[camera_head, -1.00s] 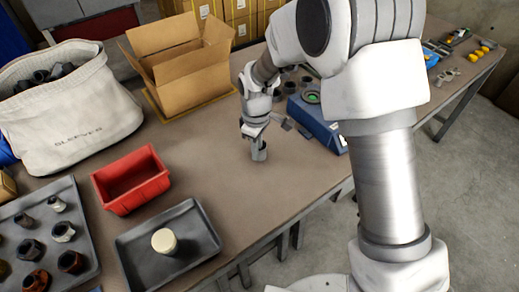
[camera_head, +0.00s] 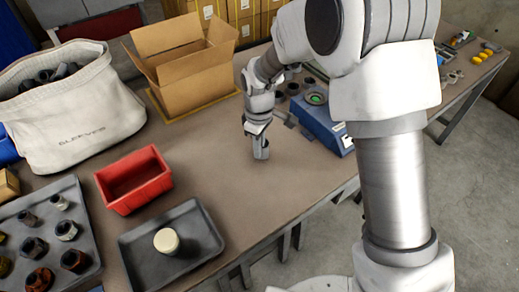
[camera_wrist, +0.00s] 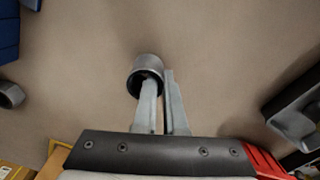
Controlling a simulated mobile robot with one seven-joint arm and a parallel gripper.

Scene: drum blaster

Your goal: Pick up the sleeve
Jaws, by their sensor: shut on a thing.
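The sleeve (camera_wrist: 148,66) is a short dark grey metal ring. It also shows as a grey cylinder in the head view (camera_head: 261,150), over the bare middle of the table (camera_head: 225,165). My gripper (camera_wrist: 160,84) points down at it and is shut on its wall. One finger goes into the open bore and the other lies along the outside, on the right in the wrist view. My gripper (camera_head: 259,137) is at the end of my arm in the head view. I cannot tell whether the sleeve touches the table.
A red bin (camera_head: 133,181) and a grey tray with a pale round piece (camera_head: 167,241) are at the front left. A cardboard box (camera_head: 187,72) and a white sleeve bag (camera_head: 75,125) stand behind. A blue device (camera_head: 323,123) is right of my gripper.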

